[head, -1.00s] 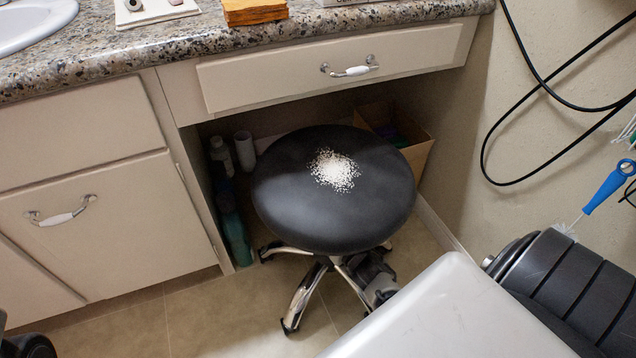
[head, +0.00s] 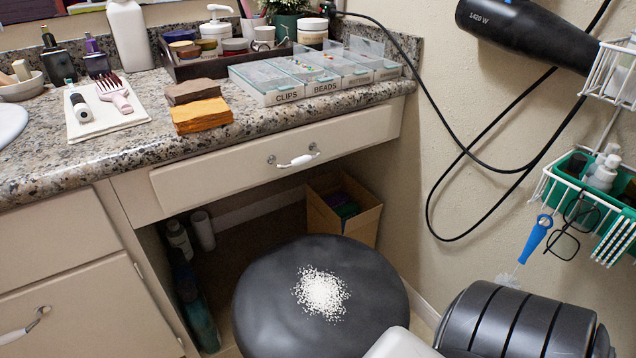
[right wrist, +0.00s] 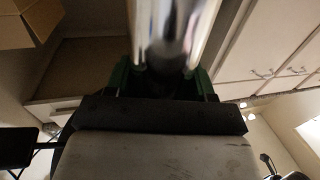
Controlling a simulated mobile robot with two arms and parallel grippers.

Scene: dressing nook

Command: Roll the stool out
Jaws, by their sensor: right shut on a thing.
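The stool has a round black seat (head: 262,305) in the bottom middle of the head view, in front of the knee space under the drawer. The stool's legs and wheels are out of the head view. In the right wrist view, my right gripper (right wrist: 168,78) has green-edged fingers on both sides of a shiny chrome post (right wrist: 178,30) of the stool, and is shut on it. In the head view the seat and my arm hide this gripper. My left gripper is out of view.
An open cardboard box (head: 322,222) and bottles (head: 197,315) stand in the knee space. The closed drawer (head: 235,170) and granite counter (head: 140,155) overhang it. A black cable (head: 465,150) and a wire rack (head: 580,205) hang on the right wall.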

